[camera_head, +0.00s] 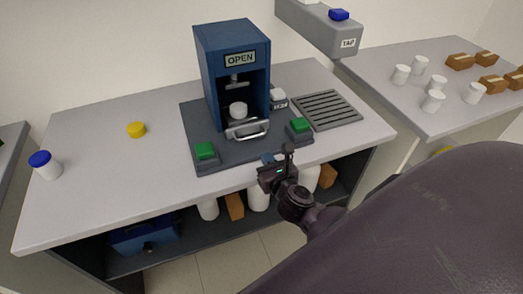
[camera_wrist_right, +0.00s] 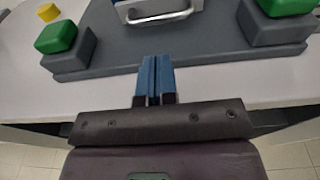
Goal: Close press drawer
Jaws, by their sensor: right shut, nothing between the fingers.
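The blue press (camera_head: 205,60) stands on a dark grey base plate (camera_head: 190,125) on the table, with an "OPEN" sign on its front. Its drawer (camera_head: 246,128) sticks out at the front with a silver handle; the handle also shows at the top of the right wrist view (camera_wrist_right: 158,14). A white round piece (camera_head: 238,110) sits inside the press, above the drawer. My right gripper (camera_head: 270,159) is at the front edge of the base plate, in front of the handle and apart from it. Its blue fingers (camera_wrist_right: 156,80) are shut and empty. My left gripper is not in view.
Green buttons on grey blocks flank the drawer, left (camera_head: 205,150) and right (camera_head: 299,125). A drain grate (camera_head: 326,109) lies to the right under the tap (camera_head: 325,28). A yellow cap (camera_head: 136,130) and a blue-lidded jar (camera_head: 45,165) stand left, with free table around them.

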